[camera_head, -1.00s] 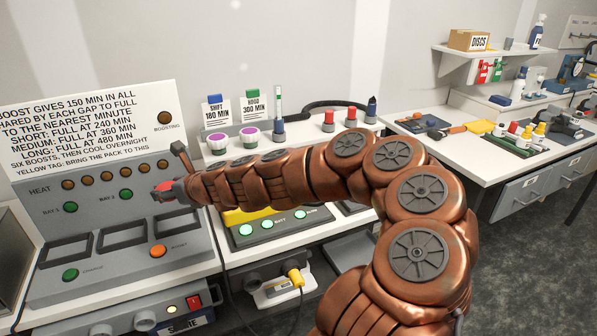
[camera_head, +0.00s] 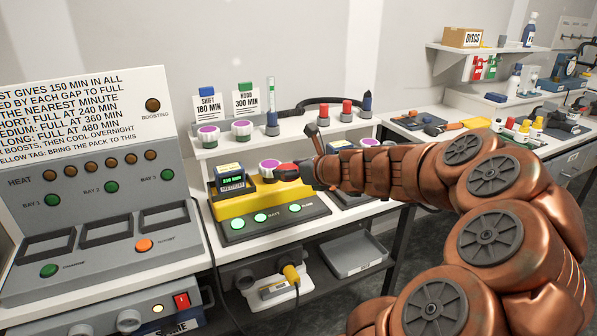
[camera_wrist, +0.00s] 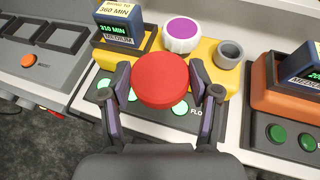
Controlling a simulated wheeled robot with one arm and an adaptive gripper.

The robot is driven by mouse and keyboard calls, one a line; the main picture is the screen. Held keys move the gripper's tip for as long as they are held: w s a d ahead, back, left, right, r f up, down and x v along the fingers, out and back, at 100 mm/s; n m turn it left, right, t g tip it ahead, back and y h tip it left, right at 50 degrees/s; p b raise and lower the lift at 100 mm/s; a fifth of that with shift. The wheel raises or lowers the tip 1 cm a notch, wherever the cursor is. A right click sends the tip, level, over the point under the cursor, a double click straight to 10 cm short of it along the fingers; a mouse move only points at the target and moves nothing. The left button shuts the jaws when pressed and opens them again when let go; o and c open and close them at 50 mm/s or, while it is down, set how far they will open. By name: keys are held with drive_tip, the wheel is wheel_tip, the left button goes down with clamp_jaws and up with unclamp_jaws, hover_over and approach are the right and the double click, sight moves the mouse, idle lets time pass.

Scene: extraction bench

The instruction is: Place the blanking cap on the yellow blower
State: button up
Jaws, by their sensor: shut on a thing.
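The yellow blower (camera_head: 222,207) stands on the bench, and it also shows in the wrist view (camera_wrist: 207,52). It carries a dark battery pack (camera_wrist: 118,25) reading 310 MIN, a white, purple-topped round part (camera_wrist: 182,33) and an open grey port (camera_wrist: 230,53). My gripper (camera_wrist: 160,88) is shut on a round red cap (camera_wrist: 160,80), one finger on each side. In the head view, my gripper (camera_head: 300,174) holds the red cap (camera_head: 287,171) by the blower's right end. In the wrist view the cap appears in front of the blower, left of the port. Their height gap is unclear.
An orange blower (camera_wrist: 266,92) with a pack stands close right. The grey charging station (camera_head: 105,215) is at the left. A raised shelf behind holds purple-topped parts (camera_head: 208,133), red-topped parts (camera_head: 347,110) and signs. A grey tray (camera_head: 355,257) sits below.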

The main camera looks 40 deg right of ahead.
drive_tip(key=s+d, duration=0.4)
drive_tip(key=shift+m+h, duration=0.3)
drive_tip(key=shift+h, duration=0.1)
drive_tip(key=w+d, duration=0.3)
drive_tip(key=w, duration=0.1)
drive_tip(key=w+d+f, duration=0.1)
drive_tip(key=w+d, duration=0.2)
drive_tip(key=w, duration=0.1)
drive_tip(key=w+d, duration=0.3)
drive_tip(key=w, duration=0.2)
drive_tip(key=shift+f+p, duration=0.3)
drive_tip(key=shift+p, duration=0.1)
drive_tip(key=shift+a+f, duration=0.1)
drive_tip(key=shift+f, duration=1.6)
drive_tip(key=shift+f, duration=0.15)
drive_tip(key=o, duration=1.2)
drive_tip(key=shift+c, duration=0.2)
